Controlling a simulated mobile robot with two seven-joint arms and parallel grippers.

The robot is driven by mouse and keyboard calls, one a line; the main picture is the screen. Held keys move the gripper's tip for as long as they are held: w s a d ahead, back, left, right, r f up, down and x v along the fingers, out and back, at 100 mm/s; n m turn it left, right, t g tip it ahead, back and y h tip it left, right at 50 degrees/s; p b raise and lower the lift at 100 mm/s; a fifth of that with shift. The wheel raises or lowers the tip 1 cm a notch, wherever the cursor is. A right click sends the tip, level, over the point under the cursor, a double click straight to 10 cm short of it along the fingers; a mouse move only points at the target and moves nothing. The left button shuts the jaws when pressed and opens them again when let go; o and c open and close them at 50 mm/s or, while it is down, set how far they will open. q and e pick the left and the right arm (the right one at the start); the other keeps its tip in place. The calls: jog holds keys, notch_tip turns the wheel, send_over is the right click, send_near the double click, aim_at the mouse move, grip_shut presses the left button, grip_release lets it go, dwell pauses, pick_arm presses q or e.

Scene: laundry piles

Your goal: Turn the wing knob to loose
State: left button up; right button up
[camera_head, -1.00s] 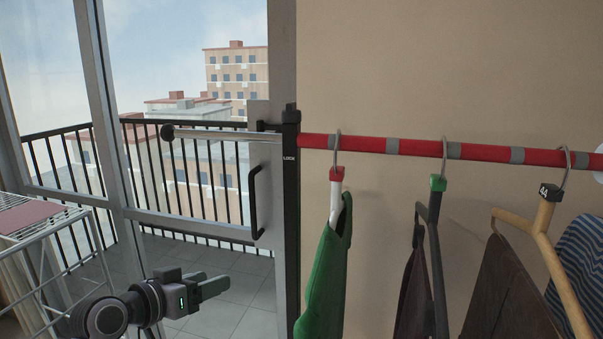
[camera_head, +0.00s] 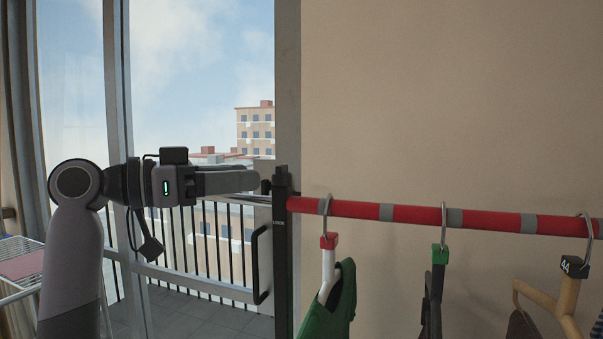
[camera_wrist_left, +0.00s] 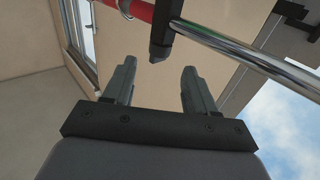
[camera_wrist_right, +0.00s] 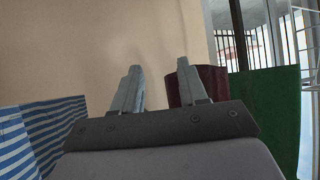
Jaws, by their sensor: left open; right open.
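The black upright post (camera_head: 281,250) of the clothes rail stands between the chrome rod on its left and the red rail on its right. A small dark piece at the post's left side, which looks like the wing knob (camera_head: 266,187), is just beyond the fingertips of my left gripper (camera_head: 250,179). My left gripper is level, open and empty. In the left wrist view the post's dark end (camera_wrist_left: 160,48) shows ahead between the open fingers, apart from them. The knob's wings cannot be made out. My right gripper (camera_wrist_right: 158,80) is open and empty, seen only in its wrist view.
The red rail (camera_head: 415,215) carries hangers with clothes on the right. A glass balcony door with a black handle (camera_head: 261,265) stands behind my left arm. A drying rack (camera_head: 20,275) is at the left edge. Green cloth (camera_wrist_right: 265,110) and striped cloth (camera_wrist_right: 45,130) flank my right gripper.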

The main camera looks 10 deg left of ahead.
aim_at(273, 174)
pick_arm(q)
jog(key=shift+w+d+r, duration=0.15)
jog(key=shift+w+d, duration=0.1)
jog(key=shift+d, duration=0.15)
jog(key=p+x, duration=0.2)
jog(key=x, duration=0.3)
jog(key=shift+w+d, duration=0.15)
jog(key=shift+d, duration=0.1)
jog(key=shift+w+d, duration=0.25)
jog(key=shift+d, duration=0.1)
jog(key=c, duration=0.9)
